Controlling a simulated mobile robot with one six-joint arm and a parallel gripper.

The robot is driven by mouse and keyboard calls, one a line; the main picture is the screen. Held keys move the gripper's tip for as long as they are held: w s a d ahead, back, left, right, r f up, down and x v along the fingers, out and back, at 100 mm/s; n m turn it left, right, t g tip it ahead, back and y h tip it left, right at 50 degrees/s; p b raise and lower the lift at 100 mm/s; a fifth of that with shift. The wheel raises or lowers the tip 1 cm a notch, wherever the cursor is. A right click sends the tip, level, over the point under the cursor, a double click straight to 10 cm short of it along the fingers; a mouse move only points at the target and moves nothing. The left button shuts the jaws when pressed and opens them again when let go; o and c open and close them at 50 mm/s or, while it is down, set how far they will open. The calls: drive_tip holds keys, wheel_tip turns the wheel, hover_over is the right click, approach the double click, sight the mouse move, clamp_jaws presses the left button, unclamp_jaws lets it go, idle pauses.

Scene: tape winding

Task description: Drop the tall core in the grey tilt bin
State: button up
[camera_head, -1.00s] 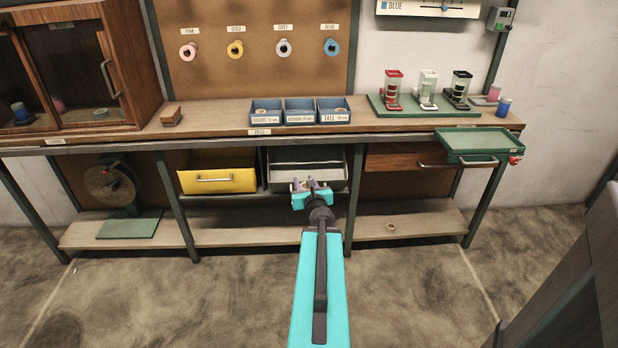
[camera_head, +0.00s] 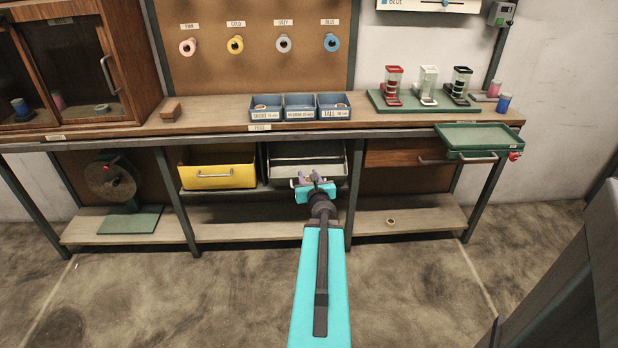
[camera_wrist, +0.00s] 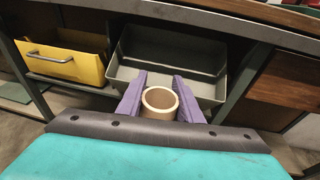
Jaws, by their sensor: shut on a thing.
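A short-looking tan ring, the core (camera_wrist: 160,102), sits between the purple fingers of my gripper (camera_wrist: 160,98) in the wrist view. The fingers are shut on it, and its open top faces the camera. In the head view my gripper (camera_head: 317,180) is at the front edge of the grey tilt bin (camera_head: 282,171), under the bench. The bin is tilted open, and its inside (camera_wrist: 172,62) looks empty in the wrist view. The core is at the near side of the bin; its height above the rim is hard to tell.
A yellow tilt bin (camera_head: 218,178) hangs open to the left. A wooden drawer (camera_head: 395,154) is to the right, with a green tray (camera_head: 475,138) above. Blue core trays (camera_head: 300,113) stand on the bench. Another small ring (camera_head: 390,221) lies on the lower shelf.

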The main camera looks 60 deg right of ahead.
drive_tip(key=shift+s+d+r+p+x, duration=0.1)
drive_tip(key=shift+s+d+p+x, duration=0.2)
drive_tip(key=shift+x, duration=2.8)
drive_tip(key=shift+s+d+r+p+x, duration=0.1)
drive_tip(key=shift+s+d+p+x, duration=0.2)
drive_tip(key=shift+x, duration=2.8)
drive_tip(key=shift+s+d+r+p+x, duration=0.15)
drive_tip(key=shift+s+d+p+x, duration=0.15)
drive_tip(key=shift+x, duration=2.8)
drive_tip(key=o, duration=1.1)
drive_tip(key=shift+a, duration=0.15)
drive_tip(key=shift+v, duration=6.75)
drive_tip(key=shift+r, duration=0.1)
